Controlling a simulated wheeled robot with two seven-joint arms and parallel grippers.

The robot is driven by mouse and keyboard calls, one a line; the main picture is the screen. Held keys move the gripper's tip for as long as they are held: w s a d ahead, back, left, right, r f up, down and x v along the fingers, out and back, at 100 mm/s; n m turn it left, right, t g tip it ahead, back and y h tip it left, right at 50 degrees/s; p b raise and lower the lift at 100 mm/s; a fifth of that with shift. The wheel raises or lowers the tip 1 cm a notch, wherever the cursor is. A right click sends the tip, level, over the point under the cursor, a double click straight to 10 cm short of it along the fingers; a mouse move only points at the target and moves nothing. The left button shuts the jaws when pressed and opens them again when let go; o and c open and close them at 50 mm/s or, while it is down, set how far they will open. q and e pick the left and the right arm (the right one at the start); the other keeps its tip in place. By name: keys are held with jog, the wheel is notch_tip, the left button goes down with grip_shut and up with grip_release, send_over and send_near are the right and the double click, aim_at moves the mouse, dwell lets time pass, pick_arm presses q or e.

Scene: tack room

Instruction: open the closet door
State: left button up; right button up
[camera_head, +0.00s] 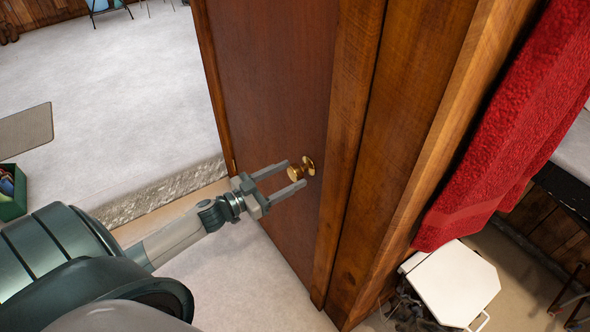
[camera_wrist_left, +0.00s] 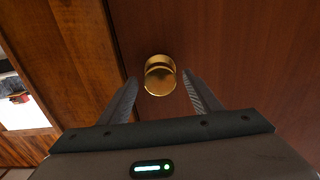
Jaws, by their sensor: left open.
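The closet door (camera_head: 275,90) is a dark reddish-brown wooden panel that looks shut against its lighter wooden frame (camera_head: 352,120). A round brass knob (camera_head: 296,173) sits on the door near the frame; it also shows in the left wrist view (camera_wrist_left: 160,78). My left gripper (camera_head: 297,176) is open, with its two fingers pointing at the door, one on each side of the knob. In the left wrist view the knob lies between the fingertips (camera_wrist_left: 160,88), with gaps on both sides. My right gripper is not in view.
A red towel (camera_head: 510,120) hangs right of the frame, above a white stool-like top (camera_head: 452,284). A green box (camera_head: 12,195) and a grey mat (camera_head: 26,130) lie at the far left. Pale floor (camera_head: 120,80) lies open left of the door.

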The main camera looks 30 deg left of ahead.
pick_arm(q)
jog(key=shift+x, duration=1.4)
jog(key=shift+c, duration=0.6)
grip_shut()
jog(key=shift+s+a, duration=0.1)
jog(key=shift+s, duration=0.05)
